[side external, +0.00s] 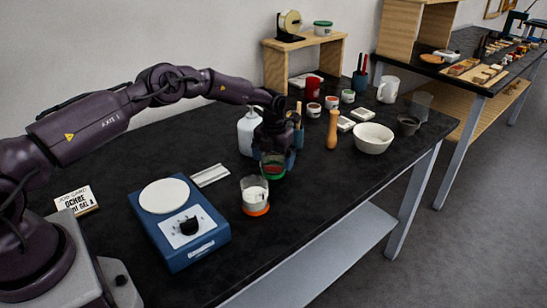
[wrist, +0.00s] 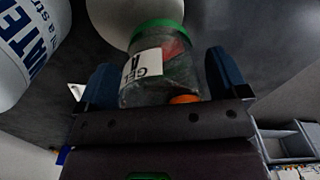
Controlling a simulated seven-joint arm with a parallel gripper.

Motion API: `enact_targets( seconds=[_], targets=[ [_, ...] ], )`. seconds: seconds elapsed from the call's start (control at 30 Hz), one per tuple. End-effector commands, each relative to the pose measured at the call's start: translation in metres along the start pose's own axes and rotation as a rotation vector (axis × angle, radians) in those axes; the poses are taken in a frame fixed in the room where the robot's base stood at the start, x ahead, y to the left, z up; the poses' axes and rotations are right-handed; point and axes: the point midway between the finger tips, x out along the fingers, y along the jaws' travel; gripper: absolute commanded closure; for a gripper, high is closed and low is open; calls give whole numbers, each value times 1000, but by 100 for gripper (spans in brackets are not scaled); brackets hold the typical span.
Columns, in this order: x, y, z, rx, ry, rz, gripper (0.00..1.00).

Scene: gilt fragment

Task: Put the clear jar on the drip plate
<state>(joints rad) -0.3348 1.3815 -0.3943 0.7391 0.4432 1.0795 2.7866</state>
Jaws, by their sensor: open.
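A clear jar with a green band (side external: 272,174) stands on the dark bench under my gripper (side external: 277,160). In the wrist view the jar (wrist: 150,88) has a white label and sits between the two blue fingers of my gripper (wrist: 166,85), which are open. A second clear jar, with white contents and an orange band (side external: 255,196), stands nearer the bench's front edge. A round white plate (side external: 164,195) lies on top of a blue device with a knob (side external: 187,240), left of the jars. I cannot tell for sure that it is the drip plate.
A white bottle (side external: 247,133) stands close behind my gripper; it also shows in the wrist view (wrist: 28,40). A wooden-handled tool (side external: 332,130), a white bowl (side external: 373,138) and small pots stand to the right. A flat pale strip (side external: 210,175) lies behind the device.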

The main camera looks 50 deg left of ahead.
Motion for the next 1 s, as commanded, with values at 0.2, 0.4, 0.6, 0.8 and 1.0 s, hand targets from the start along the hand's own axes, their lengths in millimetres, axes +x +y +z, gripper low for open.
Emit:
enact_targets(
  seconds=[0.2,0.4,0.6,0.8,1.0],
  targets=[
    [-23,0,1,0,-5,-1,8],
    [-66,1,1,-1,-4,0,8],
    [-104,0,1,-2,-3,-1,8],
    [-122,0,0,-1,-1,0,8],
    [-128,-1,-1,-11,-3,1,8]
  ],
)
